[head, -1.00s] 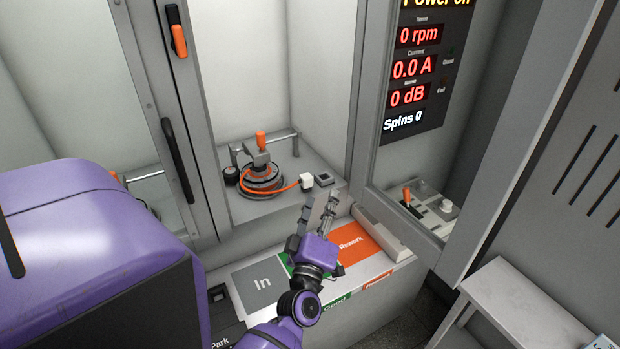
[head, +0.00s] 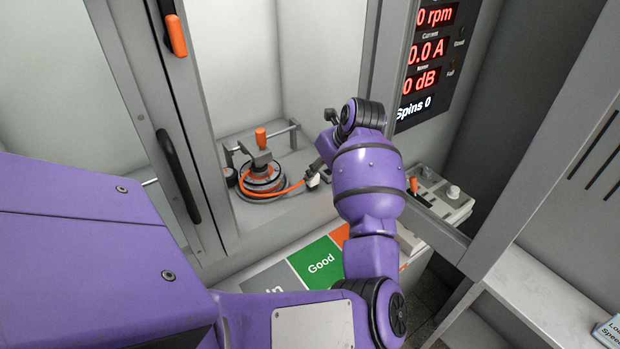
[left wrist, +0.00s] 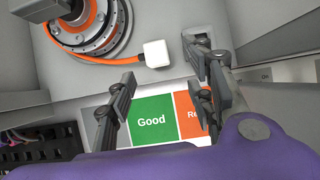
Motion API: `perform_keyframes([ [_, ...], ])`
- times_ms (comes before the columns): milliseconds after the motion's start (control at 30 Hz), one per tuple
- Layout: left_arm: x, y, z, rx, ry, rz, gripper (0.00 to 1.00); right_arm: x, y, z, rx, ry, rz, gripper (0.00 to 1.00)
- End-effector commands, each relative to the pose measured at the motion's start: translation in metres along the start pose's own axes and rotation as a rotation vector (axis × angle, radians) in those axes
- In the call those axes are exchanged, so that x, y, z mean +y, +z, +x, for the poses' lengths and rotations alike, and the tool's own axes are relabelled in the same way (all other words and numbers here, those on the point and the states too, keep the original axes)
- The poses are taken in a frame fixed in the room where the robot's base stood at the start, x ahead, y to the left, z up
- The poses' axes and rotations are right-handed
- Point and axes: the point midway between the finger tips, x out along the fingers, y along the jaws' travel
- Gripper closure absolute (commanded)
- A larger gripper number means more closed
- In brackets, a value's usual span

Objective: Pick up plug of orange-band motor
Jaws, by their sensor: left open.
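The motor (head: 262,177) with the orange band sits on the grey bench inside the enclosure, under a clamp. Its orange cable curves right to a white plug (head: 313,181), which lies on the bench near the front edge. The motor (left wrist: 88,28) and the white plug (left wrist: 157,53) also show in the left wrist view. My left gripper (left wrist: 162,68) is open and empty, its fingers on either side of the plug in that view; I see no contact. In the head view my left forearm and wrist hide most of its fingers. My right gripper is not in view.
Colored pads, including a green Good pad (head: 320,260), lie in front of the bench. The door frame with a black handle (head: 178,176) stands at left. A control box (head: 440,197) with an orange lever stands at right, below the display (head: 428,60).

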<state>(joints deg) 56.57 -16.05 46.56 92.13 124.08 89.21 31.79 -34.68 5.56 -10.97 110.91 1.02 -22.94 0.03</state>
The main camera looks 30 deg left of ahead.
Motion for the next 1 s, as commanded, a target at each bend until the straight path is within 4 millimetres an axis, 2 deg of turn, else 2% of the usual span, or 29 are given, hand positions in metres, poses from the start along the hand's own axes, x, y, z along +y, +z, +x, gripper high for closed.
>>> perform_keyframes([
  [300, 0.004, 0.011, 0.041, -0.006, 0.003, 0.000, 0.52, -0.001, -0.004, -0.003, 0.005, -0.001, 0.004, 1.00],
  [400, 0.003, 0.009, 0.055, -0.006, 0.001, 0.002, 0.52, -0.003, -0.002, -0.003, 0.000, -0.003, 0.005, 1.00],
  [500, 0.003, 0.009, 0.061, -0.006, 0.002, 0.002, 0.52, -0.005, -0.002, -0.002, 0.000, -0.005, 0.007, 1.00],
  [700, 0.003, 0.009, 0.062, -0.006, 0.001, 0.001, 0.52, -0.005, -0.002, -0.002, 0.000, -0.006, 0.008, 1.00],
  [767, 0.003, 0.009, 0.061, -0.006, 0.001, 0.001, 0.57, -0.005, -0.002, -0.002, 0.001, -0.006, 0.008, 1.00],
  [1000, 0.003, 0.009, 0.061, -0.006, 0.001, 0.001, 0.88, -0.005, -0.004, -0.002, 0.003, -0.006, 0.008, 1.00],
])
